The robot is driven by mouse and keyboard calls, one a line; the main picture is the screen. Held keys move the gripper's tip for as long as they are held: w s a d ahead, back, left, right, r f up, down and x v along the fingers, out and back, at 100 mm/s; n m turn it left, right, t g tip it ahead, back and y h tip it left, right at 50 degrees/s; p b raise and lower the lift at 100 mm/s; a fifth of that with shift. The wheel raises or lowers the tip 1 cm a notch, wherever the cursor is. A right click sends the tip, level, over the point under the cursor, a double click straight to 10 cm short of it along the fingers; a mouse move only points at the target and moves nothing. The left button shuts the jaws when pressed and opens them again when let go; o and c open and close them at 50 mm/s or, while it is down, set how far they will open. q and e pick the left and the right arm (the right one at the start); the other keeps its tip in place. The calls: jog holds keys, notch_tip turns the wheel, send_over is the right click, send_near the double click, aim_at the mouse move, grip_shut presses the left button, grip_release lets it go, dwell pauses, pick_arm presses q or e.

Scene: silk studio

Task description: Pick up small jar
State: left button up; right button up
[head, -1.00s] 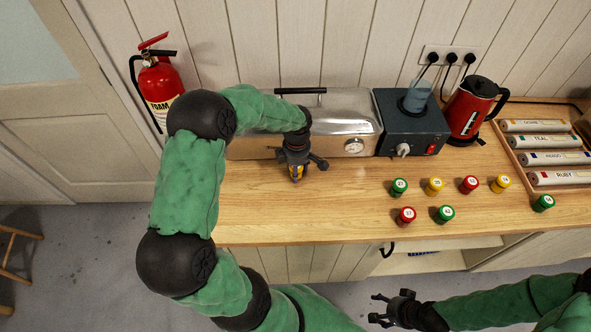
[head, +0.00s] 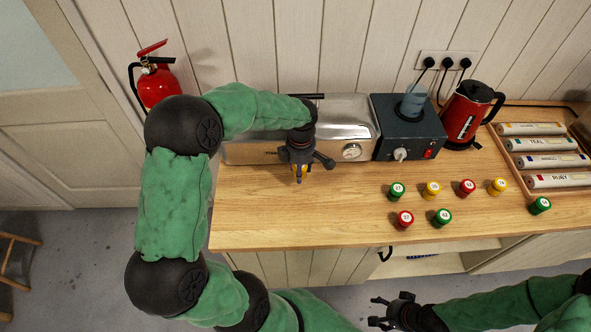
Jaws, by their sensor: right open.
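Several small jars with numbered lids stand on the wooden counter, right of its middle. The back row has a green-lidded jar (head: 396,191), a yellow one (head: 431,190), a red one (head: 466,188) and another yellow one (head: 498,187). In front are a red one (head: 404,220) and a green one (head: 442,218); another green one (head: 540,206) stands farther right. My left gripper (head: 301,176) points down over the counter, left of the jars and apart from them. A small yellow patch shows at its fingers; whether it holds something is unclear. My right gripper (head: 374,311) is open and empty, below the counter's front edge.
A silver steel box (head: 345,115) with a dial, a dark device (head: 408,130) and a red kettle (head: 468,115) line the back. A tray (head: 513,168) of labelled rolls is at the right. The counter (head: 340,215) is clear between my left gripper and the jars.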

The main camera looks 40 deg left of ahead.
pick_arm(q)
jog(key=s+d+r, duration=0.1)
jog(key=d+r, duration=0.1)
jog(key=d, duration=0.1)
jog(key=s+d+r, duration=0.1)
jog(key=d+r, duration=0.1)
jog(key=d, duration=0.2)
jog(key=s+d+r+p, duration=0.1)
jog(key=d+r, duration=0.1)
jog(key=d, duration=0.1)
jog(key=shift+s+d+r, duration=0.3)
jog(key=shift+d+r, duration=0.05)
